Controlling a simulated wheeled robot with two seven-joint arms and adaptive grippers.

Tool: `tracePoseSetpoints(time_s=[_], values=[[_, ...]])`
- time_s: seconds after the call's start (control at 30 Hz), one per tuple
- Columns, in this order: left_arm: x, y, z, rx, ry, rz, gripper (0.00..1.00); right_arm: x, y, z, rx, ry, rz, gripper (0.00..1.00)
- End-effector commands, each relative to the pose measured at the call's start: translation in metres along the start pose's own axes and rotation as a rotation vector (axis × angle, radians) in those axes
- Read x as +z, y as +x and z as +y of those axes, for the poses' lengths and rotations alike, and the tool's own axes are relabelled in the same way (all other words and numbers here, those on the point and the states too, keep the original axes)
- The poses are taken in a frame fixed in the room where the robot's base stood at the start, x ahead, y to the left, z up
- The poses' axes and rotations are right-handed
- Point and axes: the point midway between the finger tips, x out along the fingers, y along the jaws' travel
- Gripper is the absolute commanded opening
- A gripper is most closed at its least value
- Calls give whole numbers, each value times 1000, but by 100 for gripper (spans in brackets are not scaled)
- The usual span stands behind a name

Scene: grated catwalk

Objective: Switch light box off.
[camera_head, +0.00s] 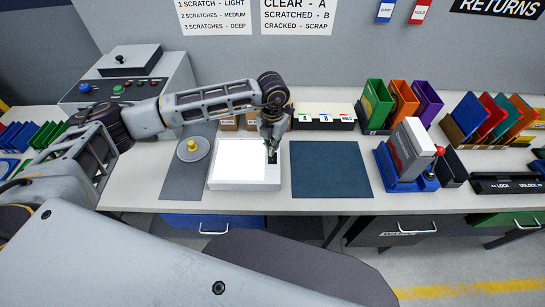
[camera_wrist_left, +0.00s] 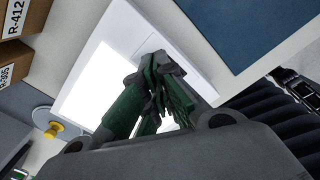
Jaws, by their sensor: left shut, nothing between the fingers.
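The light box (camera_head: 271,178) is a flat white box on the bench, and its panel (camera_head: 238,162) glows bright white. In the left wrist view the lit panel (camera_wrist_left: 93,88) shows beside my fingers. My left gripper (camera_head: 271,146) points down over the plain right-hand strip of the box. Its fingers are shut and empty, and their tips (camera_wrist_left: 160,62) are at or just above that strip. I cannot tell whether they touch it. The switch is not clearly visible; the fingers may hide it. My right gripper is not in view.
A dark blue mat (camera_head: 331,169) lies right of the box. A grey mat with a yellow-knobbed round piece (camera_head: 193,149) lies left. Small labelled boxes (camera_head: 322,122) stand behind. A blue-based device with a red knob (camera_head: 408,157) stands farther right.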

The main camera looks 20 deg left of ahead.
Motion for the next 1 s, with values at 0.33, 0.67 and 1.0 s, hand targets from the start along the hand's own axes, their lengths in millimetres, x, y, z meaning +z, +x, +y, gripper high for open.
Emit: tracePoseSetpoints(time_s=[0.33,0.67,1.0], values=[[0,4,0,0,0,0,0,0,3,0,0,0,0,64],[0,7,0,0,0,0,0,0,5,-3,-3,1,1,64],[0,10,0,0,0,0,0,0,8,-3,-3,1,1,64]])
